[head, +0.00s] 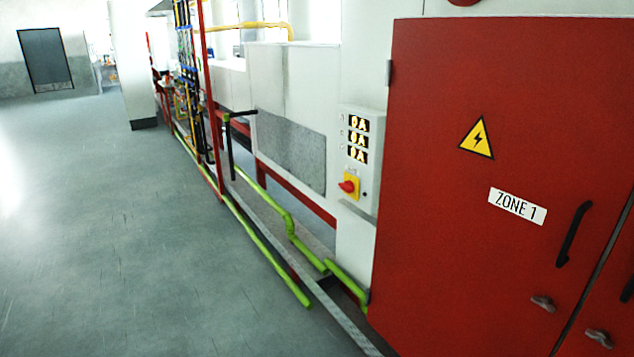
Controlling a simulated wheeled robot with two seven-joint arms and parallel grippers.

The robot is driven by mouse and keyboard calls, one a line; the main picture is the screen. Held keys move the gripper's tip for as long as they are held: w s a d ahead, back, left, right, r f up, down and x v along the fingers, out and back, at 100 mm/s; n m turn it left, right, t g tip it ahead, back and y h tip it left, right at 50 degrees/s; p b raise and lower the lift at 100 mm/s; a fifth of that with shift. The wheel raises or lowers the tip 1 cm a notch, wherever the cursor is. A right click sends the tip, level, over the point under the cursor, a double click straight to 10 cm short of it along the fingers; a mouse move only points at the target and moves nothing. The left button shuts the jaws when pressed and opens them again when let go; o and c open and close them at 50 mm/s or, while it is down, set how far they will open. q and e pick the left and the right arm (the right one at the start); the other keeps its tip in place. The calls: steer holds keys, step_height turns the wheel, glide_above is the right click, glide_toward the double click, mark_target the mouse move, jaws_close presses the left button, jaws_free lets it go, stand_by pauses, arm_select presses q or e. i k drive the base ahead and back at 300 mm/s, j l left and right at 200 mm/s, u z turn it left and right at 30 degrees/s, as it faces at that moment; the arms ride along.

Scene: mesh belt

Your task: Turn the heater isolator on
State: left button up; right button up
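The heater isolator appears to be the red rotary knob (347,186) on a yellow plate (353,183), low on a pale control box (360,150) right of the picture's middle. The box is mounted on the machine's side, just left of a large red cabinet. Above the knob are three lit displays (357,139), which seem to read "0A". The knob's exact position is too small to tell. Neither of my grippers shows in the head view, and nothing touches the knob.
The red cabinet (450,220) marked "ZONE 1" (517,205) has a black handle (573,234) and fills the right side. Green pipes (262,243) and a metal rail (340,318) run along the machine's foot. The grey floor (130,220) to the left is open.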

mark_target(347, 186)
steer(key=i+j+u, duration=0.35)
steer(key=i, duration=0.45)
steer(key=i+u, duration=0.4)
steer(key=i, duration=0.45)
steer(key=i+j+z, duration=0.1)
steer(key=i+z, duration=0.3)
steer(key=i+j+z, duration=0.25)
steer(key=i+z, duration=0.15)
steer(key=i+j+z, duration=0.4)
